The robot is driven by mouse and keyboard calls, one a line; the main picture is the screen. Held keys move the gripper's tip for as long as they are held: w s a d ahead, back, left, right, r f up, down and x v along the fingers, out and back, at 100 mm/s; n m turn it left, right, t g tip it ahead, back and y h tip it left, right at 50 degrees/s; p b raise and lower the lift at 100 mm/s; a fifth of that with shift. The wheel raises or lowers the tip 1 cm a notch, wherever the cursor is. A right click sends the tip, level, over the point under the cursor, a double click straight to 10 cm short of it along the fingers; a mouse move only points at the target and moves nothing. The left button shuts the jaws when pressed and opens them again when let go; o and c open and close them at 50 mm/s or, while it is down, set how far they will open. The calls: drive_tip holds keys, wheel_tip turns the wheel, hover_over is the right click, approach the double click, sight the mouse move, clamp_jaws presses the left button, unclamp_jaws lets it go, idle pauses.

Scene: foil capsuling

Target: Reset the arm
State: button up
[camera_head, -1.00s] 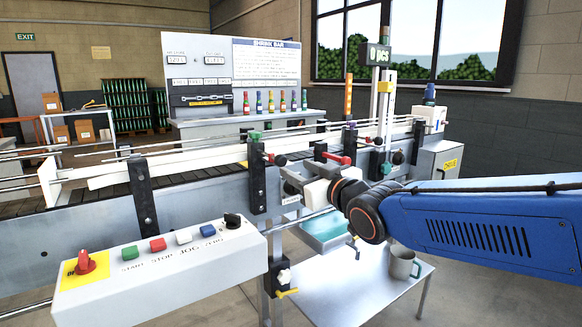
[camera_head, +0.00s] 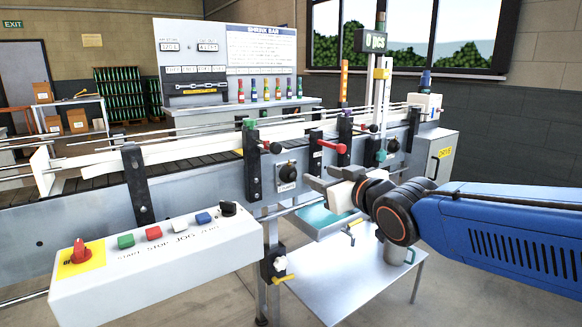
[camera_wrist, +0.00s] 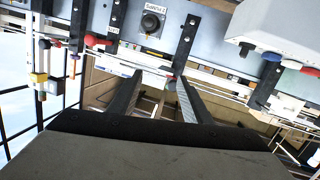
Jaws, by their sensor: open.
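My gripper (camera_head: 322,186) is in front of the conveyor's side wall, near a black knob (camera_head: 287,170) on a small labelled plate. Its jaws are open with nothing between them. In the wrist view my gripper (camera_wrist: 155,92) shows two dark fingers set apart. The knob (camera_wrist: 151,22) lies beyond the fingertips there, above them in the picture, and is not touched. My blue arm reaches in from the right of the head view.
The conveyor (camera_head: 80,205) runs across with guide rails and red-handled clamps. A control box (camera_head: 160,255) with coloured buttons stands front left. Below my gripper are a teal tray (camera_head: 325,218) and a side table (camera_head: 365,285). A grey mug (camera_head: 408,256) is partly hidden by my arm.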

drive_tip(key=s+d+f+m+g+h, duration=0.5)
drive_tip(key=s+d+f+g+h, duration=0.15)
drive_tip(key=s+d+f, duration=1.05)
drive_tip(key=s+d+f+m+g, duration=0.1)
drive_tip(key=s+d+f+g, duration=0.1)
drive_tip(key=s+f, duration=0.3)
drive_tip(key=s+g, duration=0.1)
drive_tip(key=s, duration=0.3)
drive_tip(key=shift+d+f+g, duration=0.25)
drive_tip(key=shift+d+g, duration=0.05)
drive_tip(key=shift+g, duration=0.05)
drive_tip(key=shift+w, duration=0.1)
